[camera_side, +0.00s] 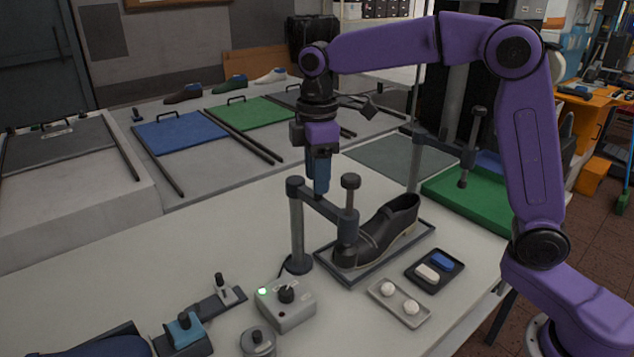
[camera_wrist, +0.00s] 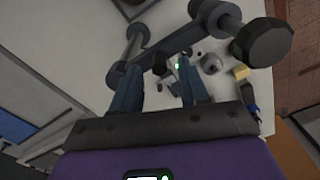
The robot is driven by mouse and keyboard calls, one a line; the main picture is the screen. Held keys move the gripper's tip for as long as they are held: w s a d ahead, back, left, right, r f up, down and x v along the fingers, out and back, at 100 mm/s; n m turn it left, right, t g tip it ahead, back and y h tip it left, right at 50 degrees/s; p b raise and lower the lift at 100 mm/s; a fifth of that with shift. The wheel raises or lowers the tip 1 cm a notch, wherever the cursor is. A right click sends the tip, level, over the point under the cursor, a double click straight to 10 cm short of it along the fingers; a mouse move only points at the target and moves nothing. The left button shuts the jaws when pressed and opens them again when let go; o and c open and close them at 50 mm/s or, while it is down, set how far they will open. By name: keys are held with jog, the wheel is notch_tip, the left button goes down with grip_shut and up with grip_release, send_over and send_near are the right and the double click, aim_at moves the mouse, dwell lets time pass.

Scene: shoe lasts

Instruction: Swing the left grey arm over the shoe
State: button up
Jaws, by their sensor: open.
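The left grey arm (camera_side: 322,205) reaches from its upright post to a black-knobbed clamp whose lower end is at the toe of the black shoe (camera_side: 388,232). I cannot tell whether that end touches the shoe. The shoe lies on a dark tray. My gripper (camera_side: 321,192) points down at the grey arm's bar, its blue fingers close to it. In the wrist view the open fingertips (camera_wrist: 155,66) are apart, with the bar (camera_wrist: 180,42) crossing just beyond them. Contact with the bar is unclear. The shoe does not show in the wrist view.
A second grey arm (camera_side: 440,146) stands behind the shoe at right. In front are a control box (camera_side: 287,303) with a green light, a tray with two white knobs (camera_side: 400,302) and a dark tray with blue and white pieces (camera_side: 435,270).

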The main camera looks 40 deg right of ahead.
jog(key=shift+f, duration=1.2)
grip_shut()
jog(key=shift+d, duration=0.1)
jog(key=w+d+n, duration=0.4)
jog(key=d+n, duration=0.2)
jog(key=n, duration=0.6)
jog(key=shift+d+n, duration=0.25)
jog(key=shift+n, duration=0.05)
jog(key=shift+r, duration=0.1)
